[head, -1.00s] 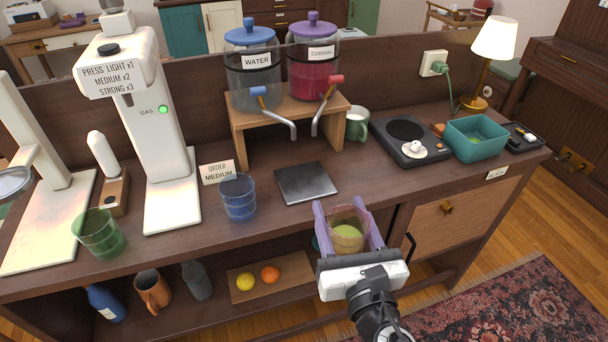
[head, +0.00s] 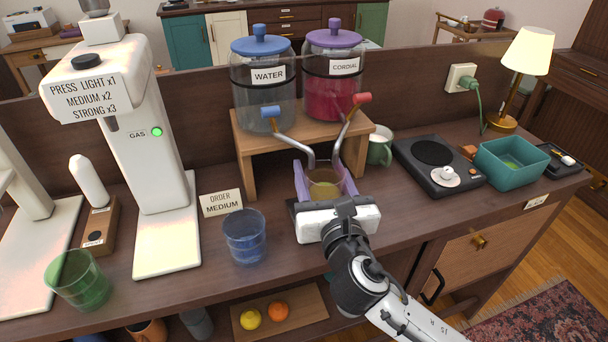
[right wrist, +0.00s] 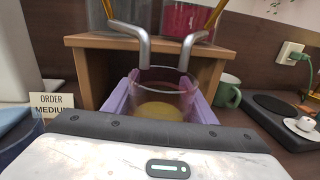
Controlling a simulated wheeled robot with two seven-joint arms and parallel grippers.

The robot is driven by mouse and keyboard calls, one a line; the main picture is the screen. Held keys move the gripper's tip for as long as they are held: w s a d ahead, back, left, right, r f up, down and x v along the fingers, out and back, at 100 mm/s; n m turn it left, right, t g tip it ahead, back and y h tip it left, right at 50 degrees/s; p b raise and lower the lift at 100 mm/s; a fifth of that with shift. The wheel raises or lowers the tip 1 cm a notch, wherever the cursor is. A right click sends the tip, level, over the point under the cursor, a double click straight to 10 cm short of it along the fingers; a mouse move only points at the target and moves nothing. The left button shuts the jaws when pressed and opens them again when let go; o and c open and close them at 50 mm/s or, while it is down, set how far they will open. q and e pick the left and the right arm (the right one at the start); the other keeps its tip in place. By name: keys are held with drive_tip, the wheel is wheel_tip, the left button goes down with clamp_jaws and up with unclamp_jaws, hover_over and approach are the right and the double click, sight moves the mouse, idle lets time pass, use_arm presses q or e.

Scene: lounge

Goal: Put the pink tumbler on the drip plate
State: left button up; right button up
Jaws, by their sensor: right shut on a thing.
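The pink tumbler (head: 325,186) is clear with a faint pink tint and has something yellow-green in its bottom. My right gripper (head: 324,178) is shut on it, with a purple finger on either side. The tumbler is upright, below the spouts of the dispensers; it also shows in the right wrist view (right wrist: 160,104). The dark drip plate (head: 292,206) is mostly hidden behind my right gripper and the tumbler. I cannot tell whether the tumbler touches the plate. My left gripper is not in view.
Water (head: 264,90) and cordial (head: 333,85) dispensers stand on a wooden stand (head: 246,152), their bent spouts close to the tumbler. A blue tumbler (head: 245,238) is left of my gripper. A green mug (head: 380,148) and a hotplate (head: 440,167) are to the right.

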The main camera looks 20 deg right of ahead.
sight(318, 181)
drive_tip(key=shift+w+d, duration=0.1)
drive_tip(key=shift+w, duration=0.65)
drive_tip(key=shift+f+b, duration=0.35)
drive_tip(key=shift+b, duration=0.3)
drive_tip(key=f+b, duration=0.2)
drive_tip(key=shift+s+b, duration=0.1)
drive_tip(key=shift+b, duration=0.2)
drive_tip(key=shift+f+b, duration=0.4)
drive_tip(key=shift+b, duration=0.25)
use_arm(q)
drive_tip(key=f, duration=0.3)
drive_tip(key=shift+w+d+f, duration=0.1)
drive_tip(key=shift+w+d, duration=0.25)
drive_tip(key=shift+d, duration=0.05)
use_arm(e)
drive_tip(key=shift+r, duration=0.15)
drive_tip(key=o, duration=1.2)
drive_tip(key=shift+f, duration=0.25)
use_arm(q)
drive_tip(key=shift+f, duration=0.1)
use_arm(e)
drive_tip(key=shift+o, duration=0.2)
drive_tip(key=shift+r, duration=0.15)
